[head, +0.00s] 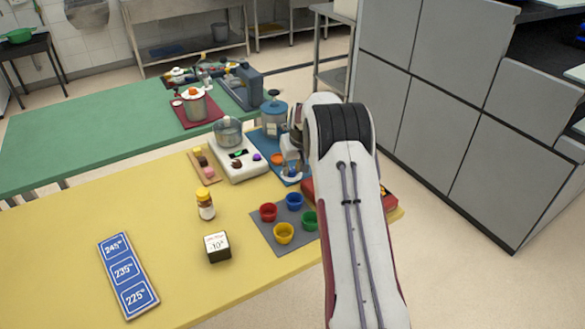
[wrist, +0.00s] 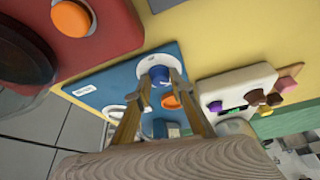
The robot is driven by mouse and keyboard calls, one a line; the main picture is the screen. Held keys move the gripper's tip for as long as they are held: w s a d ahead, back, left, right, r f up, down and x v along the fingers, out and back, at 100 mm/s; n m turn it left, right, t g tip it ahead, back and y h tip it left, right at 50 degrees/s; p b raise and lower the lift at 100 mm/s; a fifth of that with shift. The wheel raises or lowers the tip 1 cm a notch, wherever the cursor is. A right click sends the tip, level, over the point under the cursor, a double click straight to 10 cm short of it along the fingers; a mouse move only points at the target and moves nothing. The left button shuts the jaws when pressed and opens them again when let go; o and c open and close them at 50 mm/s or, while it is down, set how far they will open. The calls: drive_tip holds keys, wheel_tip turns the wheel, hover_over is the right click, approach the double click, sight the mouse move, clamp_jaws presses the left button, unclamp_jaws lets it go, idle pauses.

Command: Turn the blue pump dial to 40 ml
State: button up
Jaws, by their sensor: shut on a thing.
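The blue pump dial (wrist: 159,75) sits on a white round base on the blue plate (wrist: 98,87), seen in the wrist view. My gripper (wrist: 158,82) has a finger on each side of the dial and is shut on it. The dial's scale and pointer cannot be read in either view. An orange knob (wrist: 171,101) is close beside the fingers on the same plate.
A white unit with coloured knobs (head: 240,160) stands left of the blue plate. A red unit with an orange knob (wrist: 71,16) is on the other side.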

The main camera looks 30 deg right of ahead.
drive_tip(key=shift+w+a+m+g+h, duration=0.15)
drive_tip(key=shift+m+g+h, duration=0.3)
drive_tip(key=shift+m, duration=1.15)
drive_tip(key=shift+a+m+g+h, duration=0.15)
drive_tip(key=shift+m+h, duration=0.5)
drive_tip(key=shift+m, duration=0.95)
drive_tip(key=shift+w+m+g+h, duration=0.1)
drive_tip(key=shift+m+g+h, duration=0.3)
drive_tip(key=shift+m, duration=1.05)
drive_tip(key=shift+w+m+g+h, duration=0.1)
drive_tip(key=shift+m+g+h, duration=0.25)
drive_tip(key=shift+m, duration=1.1)
drive_tip(key=shift+s, duration=0.1)
drive_tip(key=o, duration=1.1)
drive_tip(key=shift+a+r, duration=0.1)
